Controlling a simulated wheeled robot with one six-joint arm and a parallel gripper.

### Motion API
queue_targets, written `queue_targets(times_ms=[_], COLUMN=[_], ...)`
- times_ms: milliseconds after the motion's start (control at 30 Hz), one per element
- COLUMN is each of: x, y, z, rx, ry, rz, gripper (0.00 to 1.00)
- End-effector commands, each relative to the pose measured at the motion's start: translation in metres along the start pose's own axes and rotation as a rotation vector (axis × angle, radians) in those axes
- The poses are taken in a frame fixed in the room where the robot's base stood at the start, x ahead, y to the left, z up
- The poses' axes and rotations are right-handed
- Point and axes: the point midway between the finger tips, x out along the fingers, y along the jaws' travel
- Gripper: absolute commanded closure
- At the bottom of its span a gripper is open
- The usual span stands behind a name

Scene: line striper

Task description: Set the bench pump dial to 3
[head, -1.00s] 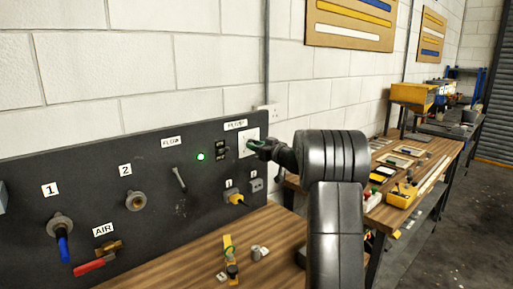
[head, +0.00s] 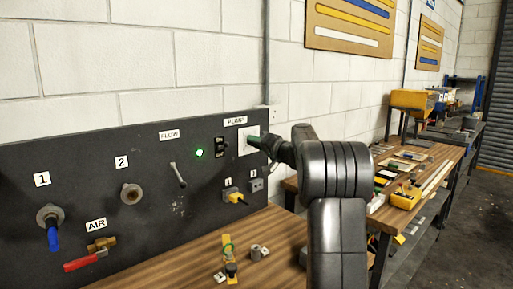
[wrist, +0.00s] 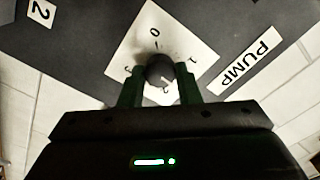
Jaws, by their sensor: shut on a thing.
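The pump dial is a dark round knob (wrist: 159,69) on a white plate (wrist: 143,32) marked with numbers around it. In the head view the plate (head: 241,147) is at the right end of the dark panel, under the PUMP label (head: 235,121). My gripper (wrist: 158,78) is shut on the knob, one green finger on each side. In the head view my gripper (head: 256,142) reaches the plate from the right and hides the knob. I cannot tell which number the knob's mark points to.
The dark panel (head: 90,160) also carries a FLOW lever (head: 178,175), a lit green lamp (head: 199,153), a black switch (head: 220,147), a yellow-ended plug (head: 237,197) and a red AIR valve handle (head: 85,261). A wooden bench (head: 190,262) with small parts lies below.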

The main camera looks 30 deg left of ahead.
Motion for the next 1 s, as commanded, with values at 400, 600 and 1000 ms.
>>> queue_targets(times_ms=[400,600,1000], x=[-0.0002,-0.0003,-0.0003], y=[-0.0003,-0.0006,-0.0015], z=[-0.0007,-0.0010,-0.0018], rx=[0.396,0.588,0.967], ry=[0.000,0.000,0.000], rz=[0.001,0.001,0.002], gripper=[0.93,0.93,0.93])
